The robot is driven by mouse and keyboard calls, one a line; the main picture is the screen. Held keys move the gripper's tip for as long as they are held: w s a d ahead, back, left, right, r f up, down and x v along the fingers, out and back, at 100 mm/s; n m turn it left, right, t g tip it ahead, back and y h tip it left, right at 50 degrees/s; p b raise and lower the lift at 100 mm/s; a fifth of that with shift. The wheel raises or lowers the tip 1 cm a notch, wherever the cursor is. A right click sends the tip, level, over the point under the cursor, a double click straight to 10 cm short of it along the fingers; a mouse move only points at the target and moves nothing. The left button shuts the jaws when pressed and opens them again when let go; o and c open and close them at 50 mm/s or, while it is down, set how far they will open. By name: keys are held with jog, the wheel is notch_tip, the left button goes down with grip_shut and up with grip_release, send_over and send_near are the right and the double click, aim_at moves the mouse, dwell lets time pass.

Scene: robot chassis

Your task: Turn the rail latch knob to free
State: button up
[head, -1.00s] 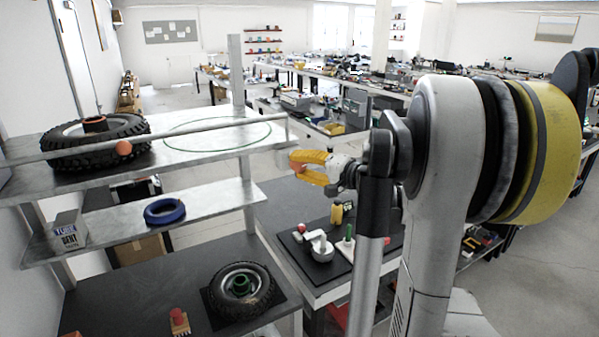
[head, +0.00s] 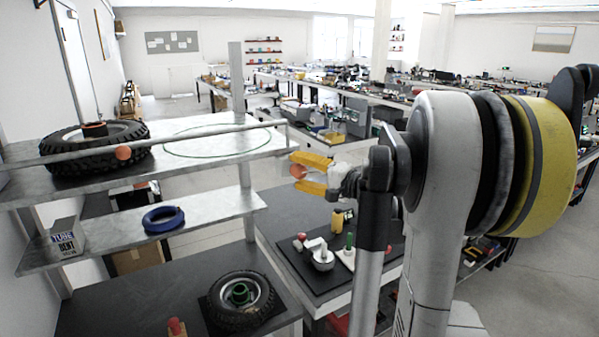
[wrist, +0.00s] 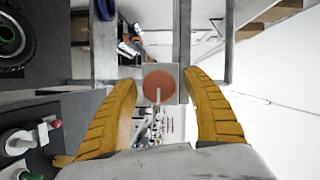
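An orange-red round knob (wrist: 158,86) with a pale bar running down from its middle sits on a small grey plate (wrist: 181,84) in the wrist view. In the head view the orange knob (head: 298,171) shows between the yellow fingers of my gripper (head: 305,174), by the right end of the shelf rail. My gripper (wrist: 164,110) is open, with one finger on each side of the knob and a visible gap on both sides. Whether the fingertips reach past the knob's face I cannot tell.
A blue ring (head: 163,219) and a box (head: 66,240) stand on the lower shelf. A workbench (head: 275,218) lies below my gripper.

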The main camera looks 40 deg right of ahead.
jog(key=s+d, duration=0.1)
jog(key=s, duration=1.1)
jog(key=shift+d+r, duration=0.4)
jog(key=shift+w+a, duration=0.1)
jog(key=w+a+f+n+g+y+b, duration=0.1)
jog(key=w+a+f+n+g+b, duration=0.2)
jog(key=a+f, duration=0.6)
jog(key=w+a+f+n+g+y+b, duration=0.1)
jog(key=a+f+n+g+b, duration=0.25)
jog(key=a, duration=0.95)
jog(key=s+a+f+n+g+h+b, duration=0.1)
jog(key=s+a+f+n+b, duration=0.3)
jog(key=f, duration=0.5)
jog(key=s+a+f+n+g+h+b, duration=0.2)
jog(key=s+a+f+n+h+b, duration=0.1)
jog(key=s+a+f+b, duration=0.3)
jog(key=s+a+f+n, duration=0.1)
jog(key=s+a+f, duration=0.1)
jog(key=a+f, duration=0.1)
jog(key=shift+s+a+f+h, duration=0.15)
jog(key=shift+a+h, duration=0.15)
jog(key=shift+a, duration=0.25)
